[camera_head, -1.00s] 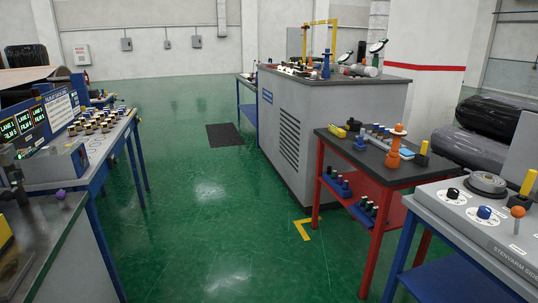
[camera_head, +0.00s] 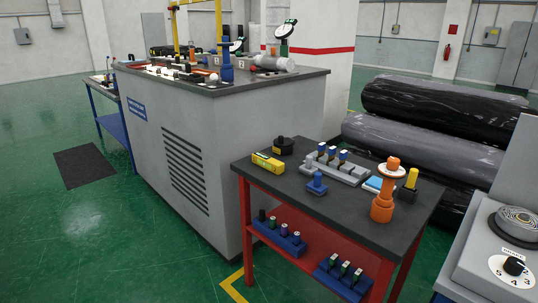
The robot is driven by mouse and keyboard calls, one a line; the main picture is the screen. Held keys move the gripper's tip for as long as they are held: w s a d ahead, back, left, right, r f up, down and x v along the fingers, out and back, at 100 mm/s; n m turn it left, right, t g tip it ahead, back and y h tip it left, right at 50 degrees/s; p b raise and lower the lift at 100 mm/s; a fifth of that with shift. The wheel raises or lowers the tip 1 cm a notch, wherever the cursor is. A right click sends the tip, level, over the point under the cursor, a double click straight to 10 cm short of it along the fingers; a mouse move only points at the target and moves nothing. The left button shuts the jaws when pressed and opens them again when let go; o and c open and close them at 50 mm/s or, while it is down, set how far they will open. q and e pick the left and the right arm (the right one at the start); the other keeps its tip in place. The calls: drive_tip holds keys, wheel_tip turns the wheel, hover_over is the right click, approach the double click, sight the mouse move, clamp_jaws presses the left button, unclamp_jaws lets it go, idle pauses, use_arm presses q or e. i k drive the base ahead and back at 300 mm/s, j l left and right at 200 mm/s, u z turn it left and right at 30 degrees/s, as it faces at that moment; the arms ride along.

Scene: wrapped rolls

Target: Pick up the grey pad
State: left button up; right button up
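No object is plainly a grey pad in the head view. A light grey block (camera_head: 333,168) with several blue and black pegs lies on the dark top of the red-framed table (camera_head: 295,193). A light blue and white flat piece (camera_head: 374,185) lies beside it, partly behind an orange post (camera_head: 384,196). A dark grey mat (camera_head: 85,166) lies flat on the green floor at the left. Neither of my grippers is in view.
A large grey cabinet (camera_head: 188,140) with items on top stands behind the red table. Wrapped black rolls (camera_head: 425,146) lie at the right. A grey console (camera_head: 490,262) is at the lower right. Green floor (camera_head: 90,240) is clear at the left.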

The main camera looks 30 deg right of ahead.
sight(307, 169)
drive_tip(key=i+z, duration=0.15)
drive_tip(key=i, duration=0.3)
drive_tip(key=i+j+z, duration=0.15)
drive_tip(key=i, duration=0.25)
drive_tip(key=i+j+z, duration=0.15)
drive_tip(key=i, duration=0.3)
